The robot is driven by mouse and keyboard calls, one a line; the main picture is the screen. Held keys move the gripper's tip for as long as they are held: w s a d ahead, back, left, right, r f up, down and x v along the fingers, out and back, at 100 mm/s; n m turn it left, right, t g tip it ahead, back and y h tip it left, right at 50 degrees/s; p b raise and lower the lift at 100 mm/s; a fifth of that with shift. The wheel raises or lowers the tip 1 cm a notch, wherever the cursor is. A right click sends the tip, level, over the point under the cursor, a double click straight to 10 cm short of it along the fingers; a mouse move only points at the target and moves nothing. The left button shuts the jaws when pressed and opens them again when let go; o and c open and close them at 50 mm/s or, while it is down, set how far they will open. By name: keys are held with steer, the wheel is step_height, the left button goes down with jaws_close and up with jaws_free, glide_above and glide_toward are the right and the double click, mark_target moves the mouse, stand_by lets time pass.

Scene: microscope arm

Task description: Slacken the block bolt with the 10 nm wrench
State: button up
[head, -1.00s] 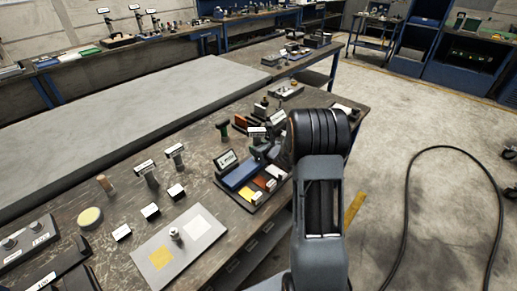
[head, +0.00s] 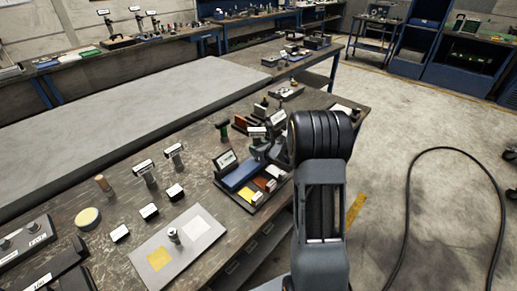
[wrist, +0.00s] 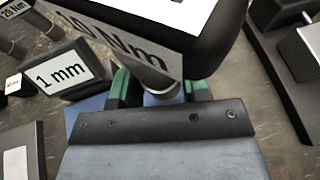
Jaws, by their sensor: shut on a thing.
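My gripper (wrist: 157,92) shows in the wrist view with two green finger pads closed on the shaft of the 10 Nm wrench (wrist: 163,84). The wrench's dark head carries a large white "10 Nm" label (wrist: 115,40) and fills the top middle of that view. Its lower end is hidden behind my gripper body. In the head view my arm hides most of the gripper, which is over the right part of the bench near the coloured blocks. I cannot pick out the block bolt for certain in either view.
A "1 mm" sign (wrist: 62,75) stands just left of the wrench, with a "20 Nm" labelled tool (wrist: 18,12) beyond. A blue block (head: 240,175) lies near my arm. A grey plate (head: 200,252) with yellow and white squares lies on the front bench. Dark fixtures stand at right in the wrist view.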

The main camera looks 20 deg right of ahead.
steer(key=shift+f+b, duration=1.5)
steer(key=shift+b, duration=0.95)
steer(key=shift+r+n+y+p, duration=0.15)
steer(key=shift+n+y+p, duration=0.25)
steer(key=shift+p, duration=0.05)
steer(key=shift+d+n+y+p, duration=0.1)
steer(key=shift+n+y+p, duration=0.35)
steer(key=shift+n+y, duration=0.3)
steer(key=shift+n+g+y+p, duration=0.3)
steer(key=shift+n+g+y, duration=0.5)
steer(key=shift+n+y, duration=0.2)
steer(key=shift+w, duration=0.1)
steer(key=shift+d+n+g+y, duration=0.1)
steer(key=shift+n+g+y, duration=0.3)
steer(key=shift+n+y, duration=0.2)
steer(key=shift+f+n+g+y, duration=0.25)
steer(key=shift+n+g+y, duration=0.25)
steer(key=shift+n+y, duration=0.05)
steer(key=shift+r+n+g+y+b, duration=0.1)
steer(key=shift+n+g+y+b, duration=0.25)
steer(key=shift+n+g+y, duration=0.35)
